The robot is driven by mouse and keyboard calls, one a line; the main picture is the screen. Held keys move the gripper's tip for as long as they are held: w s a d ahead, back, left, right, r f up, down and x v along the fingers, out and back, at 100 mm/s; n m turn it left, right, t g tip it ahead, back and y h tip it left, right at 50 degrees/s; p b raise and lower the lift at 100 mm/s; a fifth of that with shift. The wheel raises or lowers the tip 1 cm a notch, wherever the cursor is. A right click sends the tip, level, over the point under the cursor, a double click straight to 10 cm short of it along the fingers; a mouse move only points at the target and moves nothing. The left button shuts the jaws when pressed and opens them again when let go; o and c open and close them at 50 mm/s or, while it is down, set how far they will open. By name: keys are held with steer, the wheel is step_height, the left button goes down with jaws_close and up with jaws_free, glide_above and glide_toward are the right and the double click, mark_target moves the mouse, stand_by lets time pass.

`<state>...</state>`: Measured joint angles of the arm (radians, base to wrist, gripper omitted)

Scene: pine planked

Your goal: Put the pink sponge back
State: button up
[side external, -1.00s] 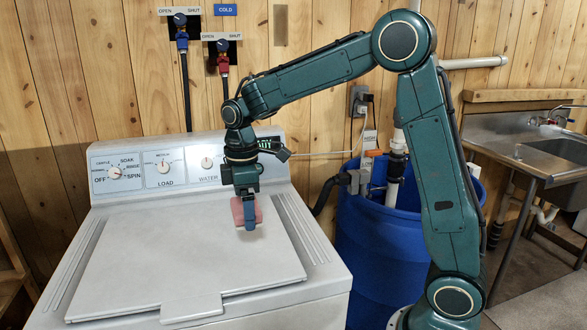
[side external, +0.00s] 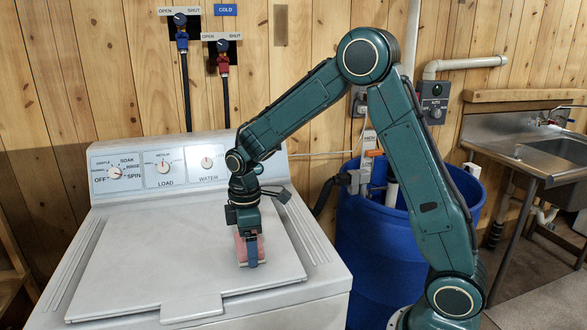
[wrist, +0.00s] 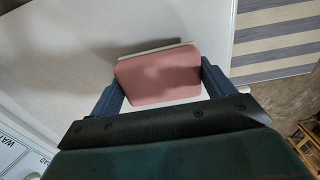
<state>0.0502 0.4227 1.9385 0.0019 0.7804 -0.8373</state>
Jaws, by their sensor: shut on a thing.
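The pink sponge (side external: 240,247) is between the fingers of my gripper (side external: 251,252), low over the washing machine's closed lid (side external: 165,255), toward the lid's right side. In the wrist view the sponge (wrist: 158,77) shows its broad pink face, with a pale layer along its far edge. The blue fingers of my gripper (wrist: 162,84) press on its left and right sides. My gripper is shut on the sponge. I cannot tell whether the sponge touches the lid.
The control panel (side external: 160,165) with its dials stands along the back of the washer. A blue barrel (side external: 375,245) and a steel sink (side external: 540,155) are to the right. The lid's left and front are clear. A striped surface (wrist: 275,45) shows in the wrist view.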

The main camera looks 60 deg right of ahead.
steer(key=shift+f, duration=0.5)
steer(key=shift+f, duration=0.1)
steer(key=o, duration=0.9)
step_height(320, 180, up, 11)
steer(key=shift+r, duration=0.6)
